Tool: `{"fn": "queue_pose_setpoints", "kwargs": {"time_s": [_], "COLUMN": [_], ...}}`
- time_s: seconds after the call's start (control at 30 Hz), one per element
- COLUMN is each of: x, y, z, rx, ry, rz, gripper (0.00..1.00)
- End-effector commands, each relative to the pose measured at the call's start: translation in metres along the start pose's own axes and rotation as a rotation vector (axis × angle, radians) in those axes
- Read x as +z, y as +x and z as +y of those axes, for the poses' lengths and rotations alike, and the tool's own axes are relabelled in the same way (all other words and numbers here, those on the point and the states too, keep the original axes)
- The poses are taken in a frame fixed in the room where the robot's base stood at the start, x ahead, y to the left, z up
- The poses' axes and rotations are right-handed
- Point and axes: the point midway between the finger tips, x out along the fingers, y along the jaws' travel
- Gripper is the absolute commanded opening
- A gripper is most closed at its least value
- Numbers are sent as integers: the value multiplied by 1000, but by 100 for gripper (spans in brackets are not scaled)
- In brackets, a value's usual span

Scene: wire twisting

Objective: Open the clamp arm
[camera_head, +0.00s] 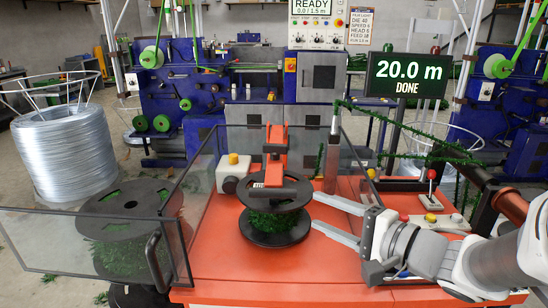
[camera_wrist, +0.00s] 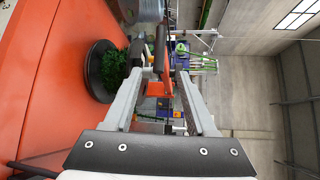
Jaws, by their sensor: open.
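The orange clamp arm (camera_head: 276,152) stands above a black spool (camera_head: 275,238) wound with green wire, its lower orange part lying across the spool's top flange. My gripper (camera_head: 313,212) is just right of the spool, its two grey fingers spread and pointing left towards it, with nothing held. In the wrist view, an orange part that looks like the clamp arm (camera_wrist: 153,90) shows between and beyond the open fingers (camera_wrist: 160,74). The spool (camera_wrist: 98,72) is left of them there. I cannot tell whether a finger touches the spool.
A clear guard door (camera_head: 75,245) with a black handle hangs open at the front left. A white box with a yellow button (camera_head: 232,172) is left of the clamp. A red-knobbed lever (camera_head: 431,188) stands right. A screen (camera_head: 407,75) reads 20.0 m DONE. The orange tabletop (camera_head: 225,265) is clear in front.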

Motion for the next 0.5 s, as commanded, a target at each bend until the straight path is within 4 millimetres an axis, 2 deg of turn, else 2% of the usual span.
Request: {"fn": "queue_pose_setpoints", "kwargs": {"time_s": [0.37,0.5], "x": [1,0], "y": [51,56], "z": [-3,-6], "rx": [4,0], "ry": [5,7], "rz": [-1,-4], "gripper": [57,57]}}
